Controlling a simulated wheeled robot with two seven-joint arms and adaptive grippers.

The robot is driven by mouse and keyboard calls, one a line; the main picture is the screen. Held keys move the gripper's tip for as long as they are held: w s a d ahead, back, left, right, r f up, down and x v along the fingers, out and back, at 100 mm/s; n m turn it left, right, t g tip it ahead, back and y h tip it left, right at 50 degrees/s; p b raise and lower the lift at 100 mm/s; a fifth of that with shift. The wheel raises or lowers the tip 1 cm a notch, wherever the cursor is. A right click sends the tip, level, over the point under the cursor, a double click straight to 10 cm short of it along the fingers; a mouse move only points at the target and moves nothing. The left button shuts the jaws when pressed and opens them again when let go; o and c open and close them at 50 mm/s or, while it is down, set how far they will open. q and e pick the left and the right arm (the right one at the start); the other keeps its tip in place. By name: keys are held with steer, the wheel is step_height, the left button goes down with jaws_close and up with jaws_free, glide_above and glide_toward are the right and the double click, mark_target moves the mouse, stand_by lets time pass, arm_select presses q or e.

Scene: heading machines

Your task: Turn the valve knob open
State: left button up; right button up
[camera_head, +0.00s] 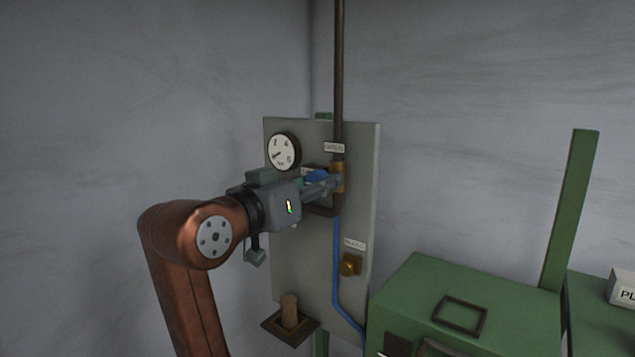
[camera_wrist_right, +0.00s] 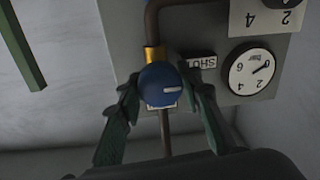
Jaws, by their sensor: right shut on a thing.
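The blue valve knob (camera_head: 316,176) sits on the pipework of the grey panel, partly hidden by my right gripper (camera_head: 328,183). The wrist view shows the round knob (camera_wrist_right: 158,86) face-on, with a short white mark pointing to the right of that picture. My right gripper's two green-grey fingers stand on either side of the knob and are shut on it. A label beside it, upside down in the wrist view, reads "SHUT" (camera_wrist_right: 201,62). My left gripper is not in view.
A pressure gauge (camera_head: 283,151) is on the panel (camera_head: 362,205), above left of the knob. A dark pipe (camera_head: 339,70) runs up from a brass fitting. A brass knob (camera_head: 350,265) sits lower on the panel. A green machine (camera_head: 410,290) stands at the lower right.

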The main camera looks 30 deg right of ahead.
steer(key=shift+m, duration=0.4)
steer(key=shift+c, duration=0.6)
steer(key=m+b, duration=0.1)
steer(key=m, duration=0.2)
steer(key=shift+m+h, duration=0.3)
steer(key=shift+m, duration=0.1)
steer(key=m, duration=0.4)
steer(key=shift+m, duration=0.3)
steer(key=m, duration=0.2)
steer(key=m+b, duration=0.1)
steer(key=m, duration=0.1)
steer(key=shift+s+m+g+h, duration=0.1)
steer(key=shift+m+g+h, duration=0.2)
steer(key=shift+m, duration=2.5)
steer(key=shift+g, duration=0.3)
steer(key=o, duration=1.2)
steer(key=shift+c, duration=0.2)
